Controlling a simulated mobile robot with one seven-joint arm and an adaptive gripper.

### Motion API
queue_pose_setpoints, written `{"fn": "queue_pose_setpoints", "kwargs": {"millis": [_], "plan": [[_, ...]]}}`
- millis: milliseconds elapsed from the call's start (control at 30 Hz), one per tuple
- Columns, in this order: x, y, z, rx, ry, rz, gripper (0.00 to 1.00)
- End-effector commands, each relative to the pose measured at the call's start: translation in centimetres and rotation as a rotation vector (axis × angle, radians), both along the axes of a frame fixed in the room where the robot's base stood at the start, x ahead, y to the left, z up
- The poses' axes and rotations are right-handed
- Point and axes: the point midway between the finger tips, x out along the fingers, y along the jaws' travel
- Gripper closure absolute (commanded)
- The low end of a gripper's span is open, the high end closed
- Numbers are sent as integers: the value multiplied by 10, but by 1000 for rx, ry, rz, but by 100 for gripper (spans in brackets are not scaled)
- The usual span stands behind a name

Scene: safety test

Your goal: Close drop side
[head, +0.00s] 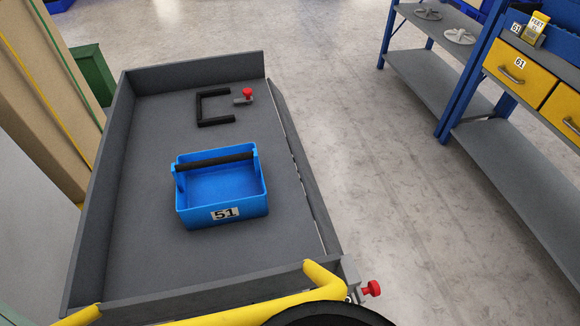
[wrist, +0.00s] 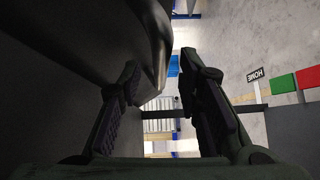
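The drop side (head: 305,170) is the dark grey panel along the right edge of the cart bed (head: 140,235) in the head view. It is folded outward and down, while the far, left and near walls stand upright. A red knob (head: 372,288) on a grey bracket is at the near right corner; another red knob (head: 248,94) is at the far right inside the bed. My gripper (wrist: 160,62) is open in the wrist view and not seen in the head view. A dark curved edge (wrist: 158,50) shows beyond its fingers; I cannot tell what it is or whether they touch.
A blue tote (head: 225,196) marked 51 and a black U-shaped handle (head: 212,108) lie in the bed. A yellow rail (head: 325,278) runs along the near end. Blue-framed shelving (head: 525,160) stands at right, with clear floor (head: 370,150) between.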

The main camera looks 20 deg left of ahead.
Motion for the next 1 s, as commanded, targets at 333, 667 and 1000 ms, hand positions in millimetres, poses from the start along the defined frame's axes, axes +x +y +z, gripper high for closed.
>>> {"fn": "queue_pose_setpoints", "kwargs": {"millis": [333, 667, 1000], "plan": [[7, -2, -1, 0, 0, -1, 69], [7, -1, -1, 0, 0, 0, 88], [7, -1, -1, 0, 0, 0, 100]]}}
